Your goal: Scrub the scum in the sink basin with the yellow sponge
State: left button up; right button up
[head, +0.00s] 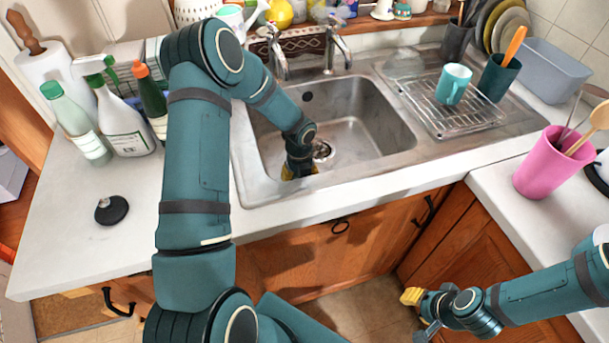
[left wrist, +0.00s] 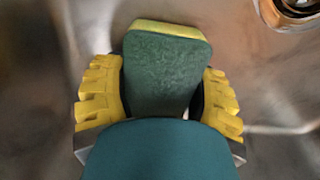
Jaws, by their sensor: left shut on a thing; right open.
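The steel sink basin (head: 363,125) is in the middle of the head view. My left gripper (head: 300,172) reaches down into its near left part, with the wrist covering most of it. In the left wrist view, my left gripper's yellow fingers (left wrist: 160,95) are shut on the sponge (left wrist: 160,72). The sponge shows a dark green face and a yellow far edge, close to the steel. I cannot tell whether it touches the basin floor. No scum stands out clearly from the stains and reflections. My right gripper (head: 413,312) is open and empty, low in front of the cabinets.
The drain (head: 321,150) lies just beyond my left gripper. Taps (head: 335,48) stand behind the basin. A wire rack (head: 450,105) with a teal mug (head: 453,83) is on the right drainboard. Bottles (head: 122,118) and a black sink plug (head: 111,209) are on the left counter.

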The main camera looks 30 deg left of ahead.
pick_arm(q)
jog(key=shift+w+d+f, duration=0.15)
jog(key=shift+w+d, duration=0.2)
jog(key=shift+w+a, duration=0.4)
jog(key=shift+w, duration=0.05)
jog(key=shift+s+d+f, duration=0.1)
jog(key=shift+s+d, duration=0.7)
jog(key=shift+d, duration=0.1)
jog(key=shift+w+a, duration=0.2)
jog(key=shift+a, duration=0.15)
jog(key=shift+w+a+p, duration=0.4)
jog(key=shift+w+a, duration=0.1)
jog(key=shift+a, duration=0.05)
jog(key=shift+s+d+r, duration=0.25)
jog(key=shift+s+d, duration=0.4)
jog(key=shift+d, duration=0.2)
jog(key=shift+w+a+f, duration=0.15)
jog(key=shift+w+a, duration=0.2)
jog(key=shift+a, duration=0.1)
